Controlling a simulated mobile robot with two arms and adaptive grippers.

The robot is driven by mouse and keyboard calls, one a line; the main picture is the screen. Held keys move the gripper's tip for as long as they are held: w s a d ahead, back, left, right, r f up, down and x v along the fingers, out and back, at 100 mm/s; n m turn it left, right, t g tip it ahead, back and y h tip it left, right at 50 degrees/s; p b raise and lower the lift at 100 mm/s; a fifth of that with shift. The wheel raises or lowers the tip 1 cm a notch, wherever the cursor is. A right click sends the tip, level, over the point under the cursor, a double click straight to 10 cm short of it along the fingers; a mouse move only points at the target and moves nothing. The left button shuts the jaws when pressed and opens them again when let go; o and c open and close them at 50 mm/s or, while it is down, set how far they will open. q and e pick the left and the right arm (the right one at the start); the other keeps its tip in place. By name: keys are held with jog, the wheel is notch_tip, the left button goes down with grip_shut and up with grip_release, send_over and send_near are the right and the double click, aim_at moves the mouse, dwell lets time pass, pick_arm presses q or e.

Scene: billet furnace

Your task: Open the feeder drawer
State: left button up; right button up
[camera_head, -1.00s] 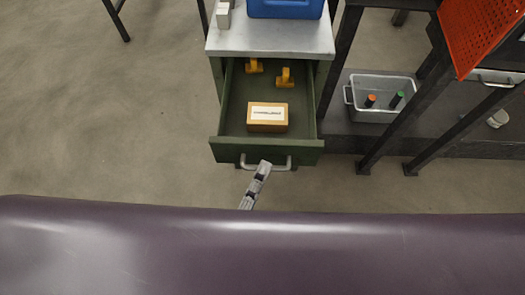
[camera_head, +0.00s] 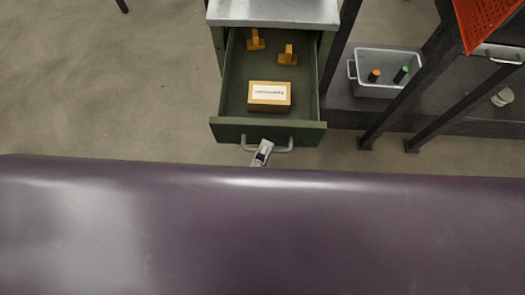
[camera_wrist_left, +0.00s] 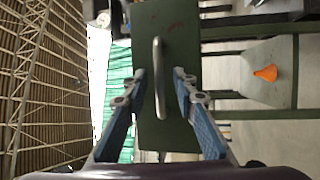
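The green feeder drawer (camera_head: 268,131) stands well out of its cabinet in the head view. A box with a white label and two yellow pieces lie inside it. Its grey bar handle (camera_head: 281,150) is on the front face. My left gripper (camera_head: 262,147) is at the handle, mostly hidden behind my purple body part. In the left wrist view the handle (camera_wrist_left: 159,75) runs between the two spread fingers of the left gripper (camera_wrist_left: 158,85), with gaps on both sides. The green drawer front (camera_wrist_left: 180,30) is behind it. My right gripper is not in view.
The pale cabinet top (camera_head: 275,11) is above the drawer. To the right are dark rack legs (camera_head: 400,85), a grey bin (camera_head: 372,91) with small coloured items, and an orange perforated tray (camera_head: 485,22).

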pick_arm(q)
jog(key=v, duration=1.2)
dwell(0.3)
